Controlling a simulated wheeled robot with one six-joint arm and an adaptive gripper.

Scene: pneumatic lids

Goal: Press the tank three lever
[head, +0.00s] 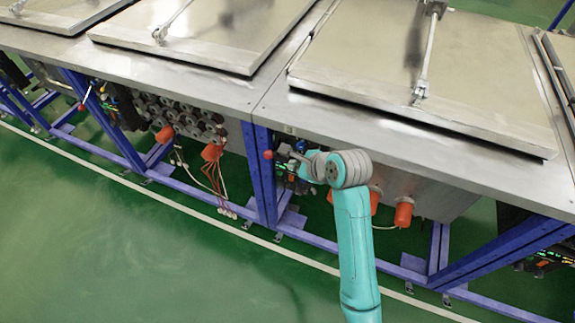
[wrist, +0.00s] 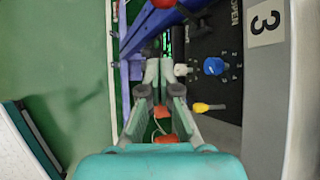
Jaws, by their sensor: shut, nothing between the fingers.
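The tank three lever shows as a red ball knob (head: 267,154) at the front corner below the steel tank top. In the wrist view the red knob (wrist: 163,3) is cut by the top edge. A "3" label (wrist: 264,22) is on the grey edge beside the black control panel (wrist: 222,105), where part of the word OPEN shows. My gripper (wrist: 159,70) is shut and empty, its fingers pointing toward the panel side, below the red knob and apart from it in the picture. In the head view my arm hides part of it.
The panel carries a blue knob (wrist: 214,66) and a yellow knob (wrist: 208,107) close right of my fingers. A blue frame post (head: 264,178) stands by the lever. Orange fittings (head: 403,214) hang under the tank. Green floor (head: 150,250) in front is clear.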

